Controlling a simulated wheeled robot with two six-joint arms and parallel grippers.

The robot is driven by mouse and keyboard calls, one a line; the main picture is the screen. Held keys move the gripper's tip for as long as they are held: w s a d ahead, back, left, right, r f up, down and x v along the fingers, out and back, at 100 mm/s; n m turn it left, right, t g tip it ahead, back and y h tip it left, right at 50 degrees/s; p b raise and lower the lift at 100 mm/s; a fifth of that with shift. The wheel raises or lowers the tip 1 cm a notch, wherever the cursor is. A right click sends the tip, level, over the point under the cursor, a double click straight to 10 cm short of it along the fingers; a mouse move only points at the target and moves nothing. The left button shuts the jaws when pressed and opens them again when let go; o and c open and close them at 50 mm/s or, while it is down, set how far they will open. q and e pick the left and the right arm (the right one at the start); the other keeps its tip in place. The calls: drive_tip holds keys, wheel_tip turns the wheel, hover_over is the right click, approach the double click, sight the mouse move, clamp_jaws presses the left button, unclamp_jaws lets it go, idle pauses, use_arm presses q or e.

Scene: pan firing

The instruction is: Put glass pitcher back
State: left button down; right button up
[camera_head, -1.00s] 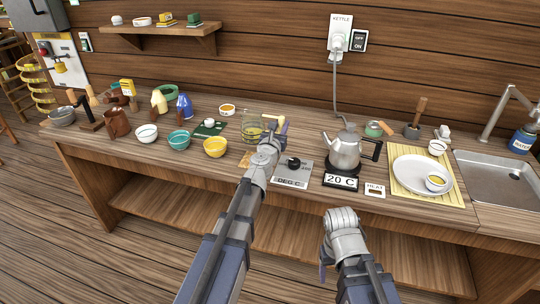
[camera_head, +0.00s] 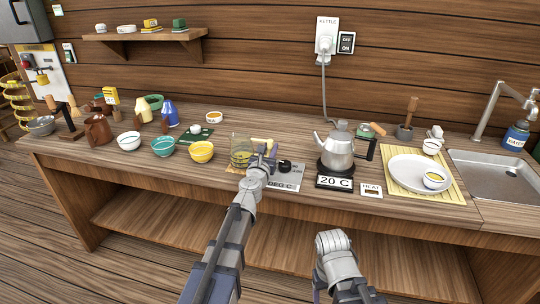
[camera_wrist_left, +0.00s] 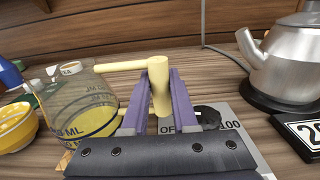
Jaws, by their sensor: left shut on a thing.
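The glass pitcher (camera_head: 240,150) has a pale yellow handle (camera_wrist_left: 158,88) and yellow liquid low inside. It looks upright over a small orange pad (camera_head: 232,169) near the counter's front edge; I cannot tell if it touches the pad. It fills the left of the left wrist view (camera_wrist_left: 75,95). My left gripper (camera_head: 266,151) is shut on the handle, its purple fingers on either side of it in the wrist view. My right gripper (camera_head: 332,242) hangs in front of the counter, away from everything; its fingers are not clear.
A yellow bowl (camera_head: 201,152) stands just left of the pitcher. A dial plate (camera_head: 288,180) lies right beside my left gripper, then a steel kettle (camera_head: 338,150) on its base. A green board (camera_head: 196,137) lies behind the bowls.

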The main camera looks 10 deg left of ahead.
use_arm(q)
drive_tip(key=shift+f, duration=0.15)
drive_tip(key=c, duration=0.7)
unclamp_jaws()
use_arm(e)
drive_tip(key=shift+f, duration=0.1)
